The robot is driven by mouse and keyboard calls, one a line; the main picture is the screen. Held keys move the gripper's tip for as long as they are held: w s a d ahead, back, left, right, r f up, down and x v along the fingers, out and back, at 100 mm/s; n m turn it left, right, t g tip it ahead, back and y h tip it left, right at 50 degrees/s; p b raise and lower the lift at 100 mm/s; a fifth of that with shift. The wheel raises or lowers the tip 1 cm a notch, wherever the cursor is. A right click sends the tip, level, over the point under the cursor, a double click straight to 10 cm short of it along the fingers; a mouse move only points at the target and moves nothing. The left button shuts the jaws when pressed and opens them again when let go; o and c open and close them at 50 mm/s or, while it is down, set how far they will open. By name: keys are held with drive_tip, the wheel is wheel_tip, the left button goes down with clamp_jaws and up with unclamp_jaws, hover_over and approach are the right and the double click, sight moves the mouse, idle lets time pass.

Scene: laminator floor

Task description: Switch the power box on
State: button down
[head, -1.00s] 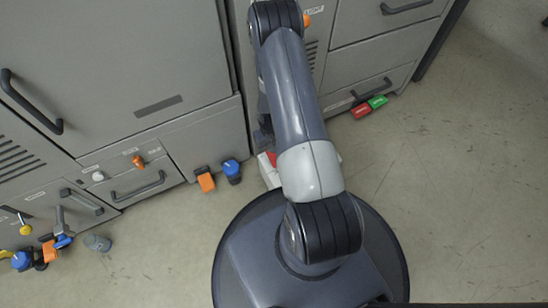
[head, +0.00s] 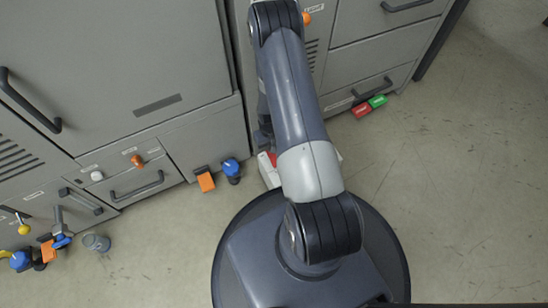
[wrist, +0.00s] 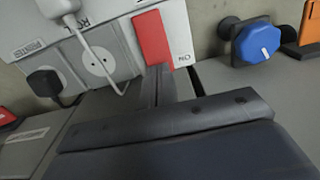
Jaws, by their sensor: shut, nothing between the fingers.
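The power box (wrist: 120,50) is a pale grey box that fills the upper left of the wrist view. A red switch (wrist: 152,38) sits on it, with an upside-down "ON" label beside its lower right. My gripper (wrist: 163,75) is shut and empty, its fingertips right by the lower edge of the red switch; I cannot tell whether they touch it. In the head view the power box (head: 268,178) is mostly hidden behind my arm, and my gripper is hidden there.
A white plug (wrist: 58,7) and a black plug (wrist: 45,82) with cords are at the box's sockets. A blue knob (wrist: 256,44) is to the right, beside an orange part (wrist: 311,25).

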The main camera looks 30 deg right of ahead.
drive_tip(key=shift+f+b, duration=0.7)
drive_tip(key=shift+f, duration=0.2)
drive_tip(key=shift+r, duration=0.15)
drive_tip(key=shift+r+p, duration=2.15)
drive_tip(key=shift+r, duration=1.3)
drive_tip(key=shift+f, duration=0.2)
wheel_tip(320, 180, down, 7)
drive_tip(key=b, duration=0.4)
drive_tip(key=shift+r, duration=0.25)
